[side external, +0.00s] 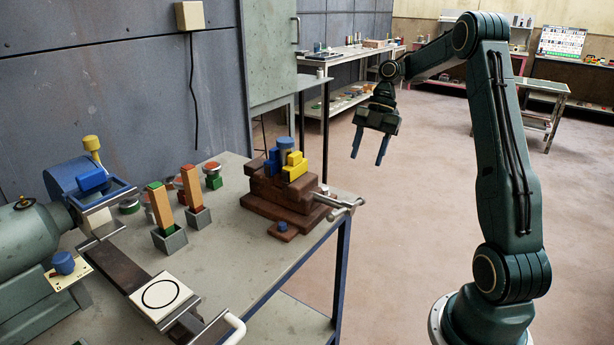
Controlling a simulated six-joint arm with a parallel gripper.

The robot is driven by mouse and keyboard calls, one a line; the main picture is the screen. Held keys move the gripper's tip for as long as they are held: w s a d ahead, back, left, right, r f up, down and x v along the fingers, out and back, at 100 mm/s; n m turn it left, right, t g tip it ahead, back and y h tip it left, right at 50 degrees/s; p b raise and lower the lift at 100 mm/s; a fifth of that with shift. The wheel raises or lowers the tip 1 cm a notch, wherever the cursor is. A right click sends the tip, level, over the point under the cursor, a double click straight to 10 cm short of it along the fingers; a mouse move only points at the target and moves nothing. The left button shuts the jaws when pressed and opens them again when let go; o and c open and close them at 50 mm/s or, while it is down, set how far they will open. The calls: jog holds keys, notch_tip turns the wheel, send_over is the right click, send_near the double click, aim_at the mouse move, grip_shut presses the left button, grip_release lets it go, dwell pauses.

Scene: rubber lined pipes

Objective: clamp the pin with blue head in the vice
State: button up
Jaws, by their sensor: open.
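My gripper (368,160) hangs at the upper middle, fingers pointing down and apart, with nothing between them. It is right of the bench and clear of everything on it. A small blue-headed piece (283,226) sits on a small brown plate near the bench's right edge; it may be the pin, its shank hidden. Another blue-headed piece (63,262) stands on a cream plate at the left. A brown stepped block (285,204) with blue and yellow blocks on top and a metal handle (344,203) looks like the vice. A blue-grey cylinder (286,146) stands among its blocks.
Two grey sockets (170,240) hold tilted orange bars left of the brown block. A green machine (30,240) with blue parts fills the bench's left end. A white plate (160,297) with a black ring lies in front. Floor under my gripper is clear.

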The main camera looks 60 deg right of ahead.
jog(key=shift+s+d+f, duration=0.15)
jog(key=shift+d+f, duration=0.1)
jog(key=shift+d, duration=0.3)
jog(key=shift+r, duration=0.1)
jog(key=c, duration=0.7)
jog(key=shift+s+d+r, duration=0.1)
jog(key=shift+d+r, duration=0.1)
grip_shut()
jog(key=shift+s+d+r+m, duration=0.3)
jog(key=shift+d+r+m, duration=0.15)
jog(key=shift+r, duration=0.15)
jog(key=shift+s+d+r+m, duration=0.25)
jog(key=shift+d+r+m, duration=0.2)
jog(key=shift+r, duration=0.1)
